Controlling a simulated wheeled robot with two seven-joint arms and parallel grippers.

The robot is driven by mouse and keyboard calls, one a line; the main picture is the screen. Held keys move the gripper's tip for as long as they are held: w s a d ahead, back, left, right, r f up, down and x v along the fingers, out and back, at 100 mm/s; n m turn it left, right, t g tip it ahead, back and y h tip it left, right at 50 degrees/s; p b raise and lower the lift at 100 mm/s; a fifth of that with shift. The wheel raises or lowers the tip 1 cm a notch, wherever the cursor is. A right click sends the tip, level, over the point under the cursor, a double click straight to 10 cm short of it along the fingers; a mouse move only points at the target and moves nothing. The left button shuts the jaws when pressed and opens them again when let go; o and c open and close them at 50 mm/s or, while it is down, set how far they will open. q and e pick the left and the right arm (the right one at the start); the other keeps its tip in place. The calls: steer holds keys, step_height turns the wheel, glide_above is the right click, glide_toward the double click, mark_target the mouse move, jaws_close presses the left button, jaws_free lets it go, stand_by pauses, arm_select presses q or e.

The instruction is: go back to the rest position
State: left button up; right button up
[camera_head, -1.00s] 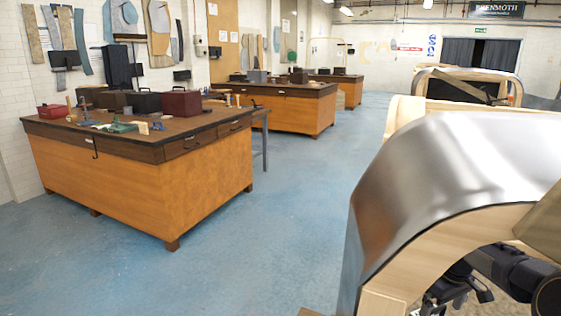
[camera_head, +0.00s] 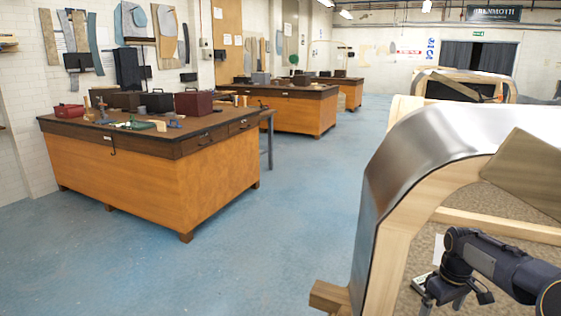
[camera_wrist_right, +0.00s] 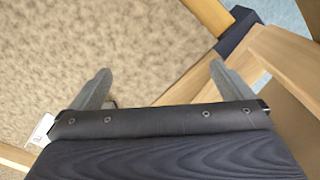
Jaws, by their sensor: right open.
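My right arm comes in from the lower right in the head view, inside the wooden body frame (camera_head: 400,250) with its curved metal skin (camera_head: 430,150). Its gripper (camera_head: 450,300) is low there and partly cut off by the bottom edge. In the right wrist view my right gripper (camera_wrist_right: 162,72) has its two fingers wide apart with nothing between them. Below the fingers lie a speckled tan surface (camera_wrist_right: 60,40) and a wooden beam (camera_wrist_right: 200,80). My left gripper is not in view.
A workbench (camera_head: 150,190) with toolboxes and tools stands at the left, with more benches (camera_head: 290,115) behind. The blue floor (camera_head: 290,220) between bench and frame is clear. Another body frame (camera_head: 460,85) stands behind the near one. A small white object (camera_wrist_right: 42,130) lies beside the gripper.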

steer(key=s+a+r+m+t+y+p, duration=0.1)
steer(key=s+a+r+p, duration=0.1)
steer(key=s+a+r, duration=0.4)
steer(key=s+a+r+m+t+p, duration=0.1)
steer(key=s+a+r+t+p, duration=0.1)
steer(key=s+a+r, duration=0.5)
steer(key=s+a+r+m+t+y+p, duration=0.1)
steer(key=s+a+p, duration=0.1)
steer(key=s+a, duration=0.2)
steer(key=s+a+r+m+t+y+p, duration=0.1)
steer(key=s+a, duration=0.4)
steer(key=s, duration=0.5)
steer(key=shift+a+r+m+y+p, duration=0.25)
steer(key=shift+r+m+y+p, duration=0.15)
steer(key=shift+r+p, duration=0.1)
